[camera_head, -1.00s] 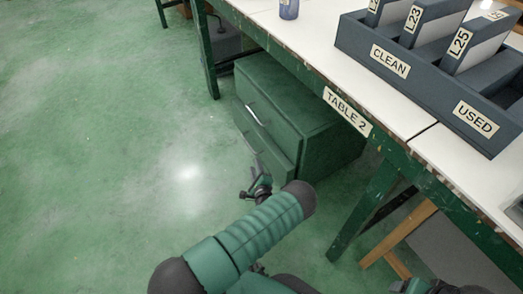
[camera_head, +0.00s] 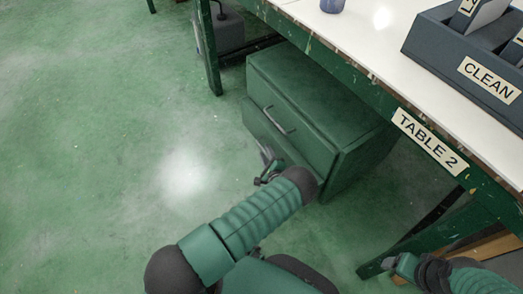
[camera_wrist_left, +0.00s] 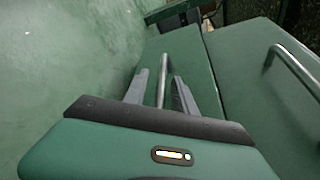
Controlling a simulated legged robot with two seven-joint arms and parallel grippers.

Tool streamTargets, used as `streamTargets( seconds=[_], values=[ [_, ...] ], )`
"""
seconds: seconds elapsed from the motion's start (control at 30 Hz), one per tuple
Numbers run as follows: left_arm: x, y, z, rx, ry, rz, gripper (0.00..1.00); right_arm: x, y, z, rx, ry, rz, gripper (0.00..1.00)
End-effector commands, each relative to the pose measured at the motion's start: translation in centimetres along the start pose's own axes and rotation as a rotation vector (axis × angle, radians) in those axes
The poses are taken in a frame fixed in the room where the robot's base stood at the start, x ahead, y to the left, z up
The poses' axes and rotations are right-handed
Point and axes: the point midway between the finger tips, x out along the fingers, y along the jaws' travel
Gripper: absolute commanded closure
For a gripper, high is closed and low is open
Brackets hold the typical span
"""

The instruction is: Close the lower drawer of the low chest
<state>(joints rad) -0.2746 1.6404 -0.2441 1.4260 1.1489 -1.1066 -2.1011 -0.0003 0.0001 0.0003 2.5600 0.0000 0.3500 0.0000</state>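The low chest (camera_head: 315,85) is green and stands under the table edge, with two drawers facing left. The upper drawer's bar handle (camera_head: 279,121) is clear, and it shows in the left wrist view (camera_wrist_left: 296,68). The lower drawer (camera_head: 262,128) stands out a little past the upper front. My left gripper (camera_head: 267,170) is at the lower drawer's front. In the left wrist view its two fingers (camera_wrist_left: 160,92) are apart, with the lower drawer's handle (camera_wrist_left: 164,72) between them and gaps on both sides. My right gripper (camera_head: 401,266) is at the lower right; its fingers are unclear.
The table (camera_head: 378,68), labelled TABLE 2, overhangs the chest. Its green legs stand left (camera_head: 208,55) and right (camera_head: 425,238) of the chest. A dark box (camera_head: 228,32) sits behind. The floor (camera_head: 90,130) to the left is clear.

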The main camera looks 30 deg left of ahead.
Motion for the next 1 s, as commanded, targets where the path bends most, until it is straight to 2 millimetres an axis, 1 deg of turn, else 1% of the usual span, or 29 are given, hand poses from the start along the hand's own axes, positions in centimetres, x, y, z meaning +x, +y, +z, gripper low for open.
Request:
streamTargets(
  seconds=[0.13, 0.17, 0.4, 1.0],
  values=[
    [0.05, 0.06, -0.02, -0.002, 0.002, 0.001, 0.68, -0.03, 0.04, 0.0, 0.001, 0.0, 0.0, 0.26],
    [0.08, 0.1, -0.03, -0.003, 0.003, 0.002, 0.69, -0.03, 0.04, 0.0, 0.001, 0.0, 0.0, 0.26],
    [0.13, 0.2, -0.03, -0.004, 0.004, 0.004, 1.0, -0.03, 0.02, -0.01, 0.001, 0.0, 0.0, 0.26],
    [0.07, 0.29, -0.1, -0.003, 0.005, 0.006, 1.0, -0.02, 0.02, -0.01, 0.001, 0.0, 0.0, 0.26]
  ],
)
